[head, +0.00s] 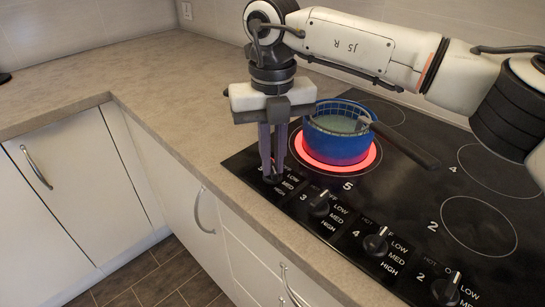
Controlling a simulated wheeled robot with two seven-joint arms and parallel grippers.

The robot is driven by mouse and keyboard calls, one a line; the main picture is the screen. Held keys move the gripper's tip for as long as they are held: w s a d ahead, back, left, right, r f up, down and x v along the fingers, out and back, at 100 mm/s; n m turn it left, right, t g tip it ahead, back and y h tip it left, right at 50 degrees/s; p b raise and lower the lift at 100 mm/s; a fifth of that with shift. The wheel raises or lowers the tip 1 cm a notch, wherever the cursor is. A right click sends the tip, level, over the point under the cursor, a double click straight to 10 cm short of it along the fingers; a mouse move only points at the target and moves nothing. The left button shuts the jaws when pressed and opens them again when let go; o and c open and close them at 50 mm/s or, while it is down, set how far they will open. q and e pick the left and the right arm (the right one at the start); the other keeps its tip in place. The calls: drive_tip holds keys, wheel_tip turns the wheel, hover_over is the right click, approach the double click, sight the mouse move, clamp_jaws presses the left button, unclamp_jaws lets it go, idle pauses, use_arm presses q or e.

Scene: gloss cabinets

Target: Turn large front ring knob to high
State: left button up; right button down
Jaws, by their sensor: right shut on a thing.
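My right gripper (272,174) points straight down at the front left of the black cooktop. Its two fingers are shut on the leftmost knob (273,180), which they largely hide. LOW, MED and HIGH are printed beside this knob; its exact pointing direction cannot be told. The burner marked 5 (371,163) glows red under a blue pot (338,146). My left gripper is not in view.
Three more black knobs run along the cooktop's front: one by 3 (319,205), one by 4 (376,242) and one by 2 (446,289). The pot's dark handle (408,146) sticks out to the right. The beige counter (150,85) at left is mostly clear.

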sight(273, 165)
drive_tip(key=c, duration=1.8)
unclamp_jaws()
drive_tip(key=shift+c, duration=0.2)
wheel_tip(273, 165, up, 10)
drive_tip(key=shift+r+p, duration=0.25)
drive_tip(key=shift+p, duration=0.05)
